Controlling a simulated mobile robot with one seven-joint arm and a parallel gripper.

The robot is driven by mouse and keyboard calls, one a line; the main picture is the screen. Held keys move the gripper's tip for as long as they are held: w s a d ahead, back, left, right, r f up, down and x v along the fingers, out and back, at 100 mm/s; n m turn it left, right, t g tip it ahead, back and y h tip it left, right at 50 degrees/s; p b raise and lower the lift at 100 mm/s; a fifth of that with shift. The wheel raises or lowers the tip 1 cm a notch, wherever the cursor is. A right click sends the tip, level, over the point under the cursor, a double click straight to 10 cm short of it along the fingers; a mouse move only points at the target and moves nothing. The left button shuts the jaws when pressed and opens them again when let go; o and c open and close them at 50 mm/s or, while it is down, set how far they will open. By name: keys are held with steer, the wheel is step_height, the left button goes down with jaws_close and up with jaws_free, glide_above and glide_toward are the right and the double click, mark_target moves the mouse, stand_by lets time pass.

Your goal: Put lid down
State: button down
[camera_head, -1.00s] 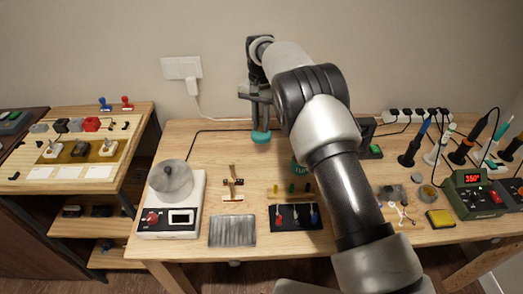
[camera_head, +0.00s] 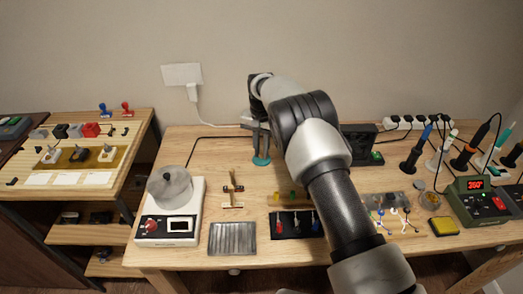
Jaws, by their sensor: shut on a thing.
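The lid is a small teal disc (camera_head: 261,160) in the head view, at the back middle of the table (camera_head: 215,146). My gripper (camera_head: 261,150) points down from above and is shut on the lid. The lid is at or close to the tabletop; I cannot tell whether it touches. The jar labelled flux is hidden behind my arm.
Left of the lid stands a white device with a round metal pot (camera_head: 170,187). A ribbed grey tray (camera_head: 232,238) and a black tool tray (camera_head: 297,223) lie in front. Soldering tools and a station (camera_head: 480,198) fill the right.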

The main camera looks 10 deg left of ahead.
steer(key=c, duration=1.7)
jaws_free()
step_height(320, 180, up, 12)
steer(key=shift+r+p, duration=0.2)
steer(key=shift+p, duration=0.65)
